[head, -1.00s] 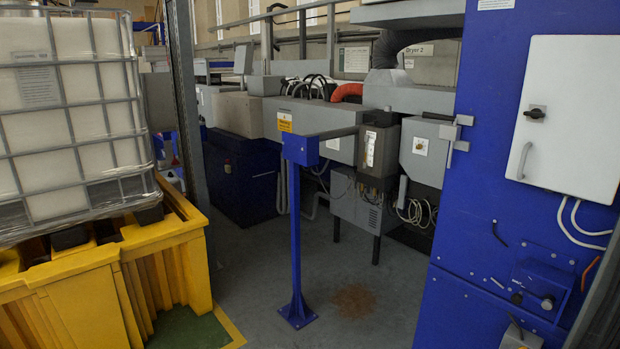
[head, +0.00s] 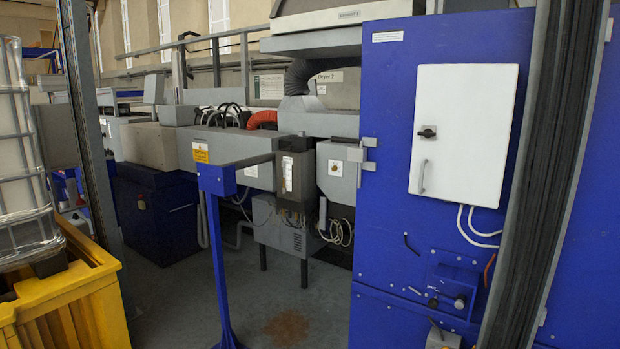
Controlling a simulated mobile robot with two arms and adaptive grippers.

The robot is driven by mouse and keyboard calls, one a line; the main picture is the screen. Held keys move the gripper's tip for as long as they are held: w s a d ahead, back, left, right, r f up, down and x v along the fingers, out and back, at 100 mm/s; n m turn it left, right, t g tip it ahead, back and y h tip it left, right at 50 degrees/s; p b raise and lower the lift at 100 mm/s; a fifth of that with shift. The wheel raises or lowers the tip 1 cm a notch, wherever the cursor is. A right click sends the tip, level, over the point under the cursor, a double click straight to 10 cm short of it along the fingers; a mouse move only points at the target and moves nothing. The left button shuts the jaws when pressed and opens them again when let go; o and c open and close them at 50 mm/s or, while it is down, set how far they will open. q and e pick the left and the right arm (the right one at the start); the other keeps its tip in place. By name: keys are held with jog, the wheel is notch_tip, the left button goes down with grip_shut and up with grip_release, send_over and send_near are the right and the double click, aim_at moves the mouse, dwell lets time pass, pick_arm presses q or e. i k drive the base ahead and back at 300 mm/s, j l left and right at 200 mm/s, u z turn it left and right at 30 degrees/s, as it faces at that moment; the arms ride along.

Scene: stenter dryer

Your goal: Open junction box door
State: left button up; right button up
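A white junction box door (head: 463,135) is mounted on the tall blue cabinet (head: 389,80) in the right half of the head view. It looks closed. A black rotary switch (head: 427,132) sits at its left edge, with a grey vertical handle (head: 422,176) below it. Pale cables come out under the box. Neither of my grippers is in view.
A yellow containment pallet (head: 75,300) with a caged white tank (head: 22,150) stands at left. A blue post (head: 219,260) stands mid-floor. Grey dryer machinery (head: 225,145) runs behind. A dark vertical column (head: 545,170) rises right of the box. Grey floor (head: 270,285) is open between post and cabinet.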

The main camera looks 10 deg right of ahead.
aim_at(470, 107)
jog(key=l+z, duration=0.2)
jog(key=z, duration=0.95)
